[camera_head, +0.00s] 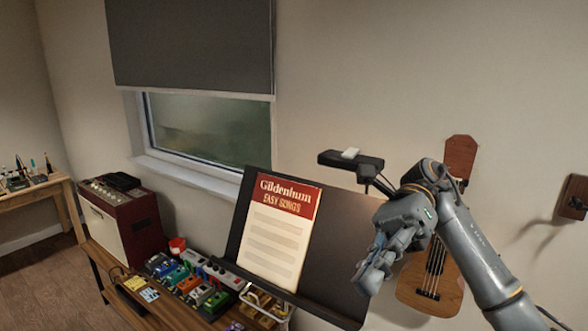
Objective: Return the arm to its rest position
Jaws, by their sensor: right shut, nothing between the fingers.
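My right arm comes in from the lower right and rises in front of the wall. My right gripper (372,276) points down and to the left, in front of the right part of the dark music stand (335,235). It is shut and holds nothing. A song sheet titled "Gildenhum Easy Songs" (278,230) leans on the stand, to the left of the gripper and apart from it. My left gripper is not in view.
A ukulele (440,275) hangs on the wall behind my right arm, partly hidden. Several pedals (195,285) crowd the bench left of the stand. An amplifier (120,220) stands farther left. A dark wall holder (574,198) is at the right edge.

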